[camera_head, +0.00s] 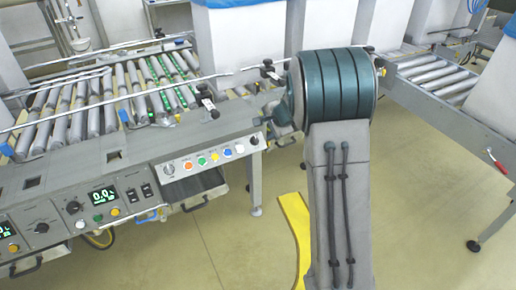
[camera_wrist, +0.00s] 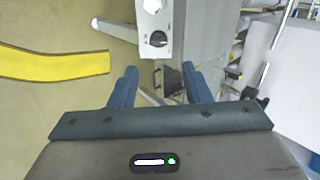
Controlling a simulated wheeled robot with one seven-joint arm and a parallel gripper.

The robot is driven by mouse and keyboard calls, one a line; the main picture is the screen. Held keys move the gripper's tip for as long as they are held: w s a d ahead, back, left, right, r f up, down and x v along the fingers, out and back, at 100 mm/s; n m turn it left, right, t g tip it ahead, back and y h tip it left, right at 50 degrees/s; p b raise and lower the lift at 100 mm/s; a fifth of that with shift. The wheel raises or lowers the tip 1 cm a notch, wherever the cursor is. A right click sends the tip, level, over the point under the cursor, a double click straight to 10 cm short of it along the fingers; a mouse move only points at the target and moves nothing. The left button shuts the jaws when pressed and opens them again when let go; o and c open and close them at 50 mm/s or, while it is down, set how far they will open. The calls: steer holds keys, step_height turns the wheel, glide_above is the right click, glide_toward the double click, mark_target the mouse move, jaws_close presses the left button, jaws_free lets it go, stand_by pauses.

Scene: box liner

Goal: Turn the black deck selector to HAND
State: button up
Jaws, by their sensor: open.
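The black deck selector (camera_head: 254,140) is a round black knob at the right end of a pale button panel, past a row of coloured buttons. In the wrist view a black knob (camera_wrist: 158,39) shows on the pale panel end, with a white button above it. Its label, including HAND, is too small to read. My gripper (camera_wrist: 160,72) is open, with two blue fingers apart and nothing between them. The knob lies beyond the fingertips, apart from them. In the head view my arm hides most of the gripper.
The button panel (camera_head: 210,161) sits on the front edge of a roller conveyor (camera_head: 100,100). Other control boxes with knobs and displays (camera_head: 103,196) stand to the left. A yellow floor strip (camera_head: 296,232) shows below. Another conveyor (camera_head: 440,80) is at right. The floor in front is mostly clear.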

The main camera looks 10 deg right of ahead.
mark_target(257, 140)
steer(key=shift+m, duration=0.5)
steer(key=x, duration=0.5)
steer(key=d+b+x, duration=0.1)
steer(key=x, duration=0.4)
steer(key=b+x, duration=0.1)
steer(key=x, duration=0.4)
steer(key=shift+w+d+f, duration=0.25)
steer(key=shift+f, duration=0.15)
steer(key=shift+w+f, duration=0.4)
steer(key=shift+f, duration=0.05)
steer(key=shift+w, duration=0.1)
steer(key=c, duration=0.7)
